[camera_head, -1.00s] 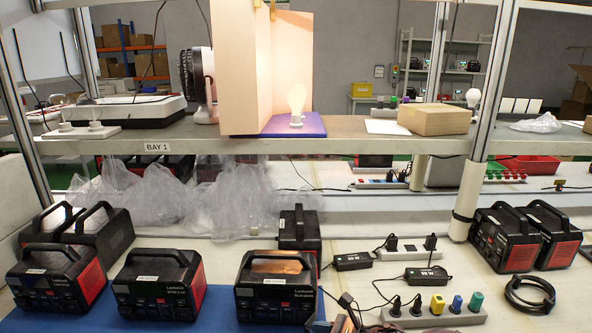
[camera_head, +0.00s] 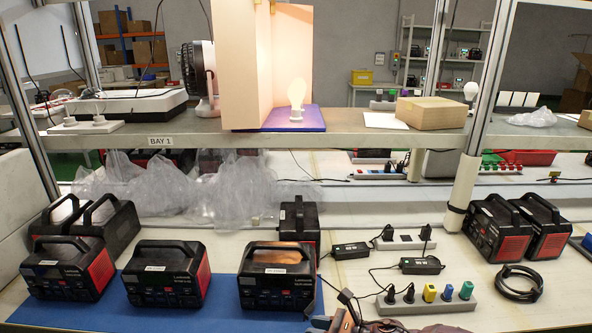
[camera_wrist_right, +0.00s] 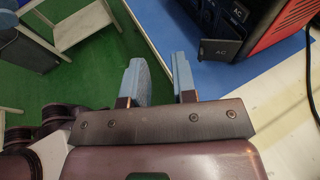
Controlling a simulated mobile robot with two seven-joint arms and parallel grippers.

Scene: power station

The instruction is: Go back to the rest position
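My right gripper (camera_wrist_right: 160,82) is open in the right wrist view, its two pale blue fingers apart with nothing between them. Green floor and the edge of the white table show beyond the fingers. A black and red power station (camera_wrist_right: 235,25) with an AC cover stands on the blue mat (camera_wrist_right: 185,30), clear of the fingers. Part of my right arm shows at the bottom edge of the head view, in front of the power strip; the fingertips cannot be made out there. My left gripper is not in view.
Three power stations (camera_head: 165,275) line the front of the blue mat (camera_head: 125,317), with others behind. A power strip (camera_head: 455,306) with coloured plugs, black adapters (camera_head: 422,266) and a coiled cable (camera_head: 515,284) lie to the right. The shelf (camera_head: 370,140) holds a lit bulb (camera_head: 297,95).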

